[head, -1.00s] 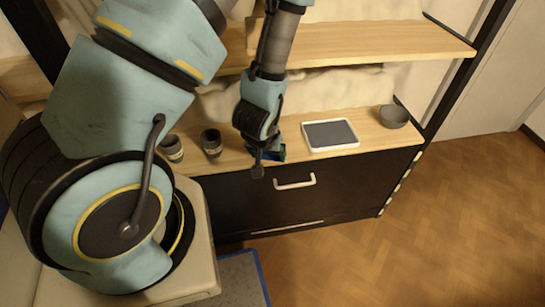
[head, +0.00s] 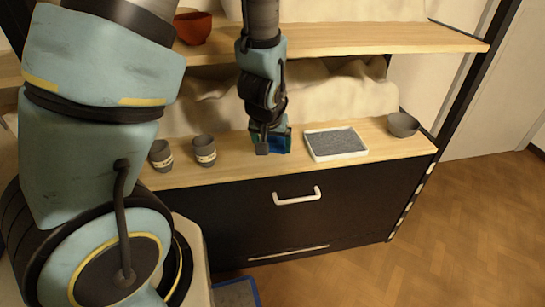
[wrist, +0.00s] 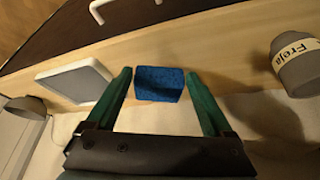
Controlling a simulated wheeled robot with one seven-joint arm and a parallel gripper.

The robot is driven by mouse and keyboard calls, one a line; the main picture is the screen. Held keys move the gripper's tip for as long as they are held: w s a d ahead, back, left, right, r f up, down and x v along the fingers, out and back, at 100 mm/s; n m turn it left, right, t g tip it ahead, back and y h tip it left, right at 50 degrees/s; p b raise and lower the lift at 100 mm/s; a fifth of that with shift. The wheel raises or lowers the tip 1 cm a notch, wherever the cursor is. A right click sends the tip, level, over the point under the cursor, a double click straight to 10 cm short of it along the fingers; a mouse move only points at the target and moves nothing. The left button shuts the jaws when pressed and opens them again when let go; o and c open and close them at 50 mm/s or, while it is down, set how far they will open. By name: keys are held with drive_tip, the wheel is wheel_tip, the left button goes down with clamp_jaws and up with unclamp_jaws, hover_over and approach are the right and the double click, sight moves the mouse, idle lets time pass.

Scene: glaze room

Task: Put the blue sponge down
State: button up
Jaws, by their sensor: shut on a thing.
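My gripper (head: 268,145) points down over the front part of the wooden lower shelf (head: 225,173). It is shut on the blue sponge (head: 283,140), which also shows between the green fingers in the wrist view (wrist: 158,84). The sponge is at or just above the shelf top; I cannot tell whether it touches. My fingers partly hide the sponge in the head view.
A white-rimmed tray with a grey inside (head: 335,157) lies close to the right of the sponge. A grey bowl (head: 403,125) stands further right. Two grey labelled cups (head: 204,151) (head: 161,156) stand to the left. An upper shelf (head: 400,38) holds a red bowl (head: 193,28).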

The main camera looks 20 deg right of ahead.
wheel_tip(320, 180, down, 4)
drive_tip(key=shift+r+b, duration=0.2)
drive_tip(key=shift+b, duration=0.1)
drive_tip(key=o, duration=0.9)
drive_tip(key=shift+r, duration=0.1)
drive_tip(key=shift+b+v, duration=0.85)
drive_tip(key=shift+v, duration=5)
